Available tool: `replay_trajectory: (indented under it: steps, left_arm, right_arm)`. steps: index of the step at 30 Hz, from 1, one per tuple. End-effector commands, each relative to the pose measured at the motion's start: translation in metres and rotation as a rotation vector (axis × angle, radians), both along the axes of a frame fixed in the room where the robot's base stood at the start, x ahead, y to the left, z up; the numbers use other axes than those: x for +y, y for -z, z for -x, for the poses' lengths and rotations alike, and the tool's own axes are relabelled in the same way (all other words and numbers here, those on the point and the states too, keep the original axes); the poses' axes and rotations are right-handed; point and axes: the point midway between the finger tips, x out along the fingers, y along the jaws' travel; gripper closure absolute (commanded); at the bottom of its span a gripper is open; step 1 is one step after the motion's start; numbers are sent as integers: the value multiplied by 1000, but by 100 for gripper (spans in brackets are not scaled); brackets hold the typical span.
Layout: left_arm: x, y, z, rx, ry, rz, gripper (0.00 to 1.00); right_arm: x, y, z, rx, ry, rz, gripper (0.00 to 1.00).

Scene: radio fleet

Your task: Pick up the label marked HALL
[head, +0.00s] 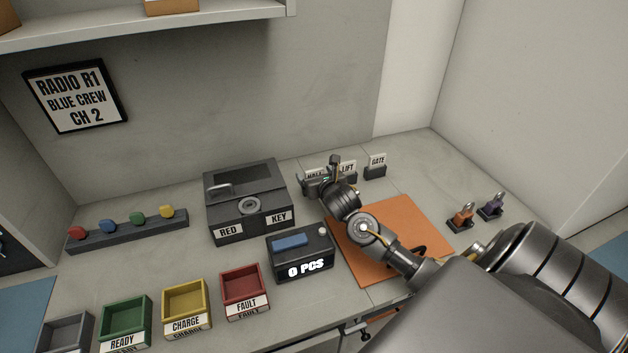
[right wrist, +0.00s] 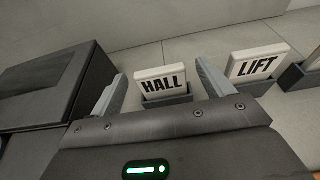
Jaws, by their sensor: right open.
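The white label marked HALL (right wrist: 163,84) stands in a small dark holder (right wrist: 168,99) in the right wrist view. My right gripper (right wrist: 160,88) is open, with one finger on each side of the label and no visible grip on it. In the head view the HALL label (head: 314,174) is partly hidden behind my right gripper (head: 322,180). The LIFT label (right wrist: 255,63) stands in its own holder to the right; it also shows in the head view (head: 347,168). The GATE label (head: 377,160) stands farther right. My left gripper is not in view.
A dark box marked RED KEY (head: 228,212) stands just left of the holders. An orange mat (head: 360,265) lies under my right arm. A counter reading 0 PCS (head: 304,268) and coloured bins, including the red FAULT bin (head: 243,275), are nearer the front.

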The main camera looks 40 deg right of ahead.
Motion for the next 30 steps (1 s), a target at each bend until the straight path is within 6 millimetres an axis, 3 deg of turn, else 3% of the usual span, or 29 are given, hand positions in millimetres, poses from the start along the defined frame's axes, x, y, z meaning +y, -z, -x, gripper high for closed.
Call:
replay_trajectory:
  steps: [2,12,21,30]
  left_arm:
    - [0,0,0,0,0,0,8]
    - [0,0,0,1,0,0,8]
    - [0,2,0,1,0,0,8]
    - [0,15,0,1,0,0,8]
  right_arm:
    - [0,0,0,0,0,0,24]
    - [0,0,0,0,0,1,68]
    - [0,-7,0,-3,0,2,68]
    - [-1,-62,-1,-6,-1,4,68]
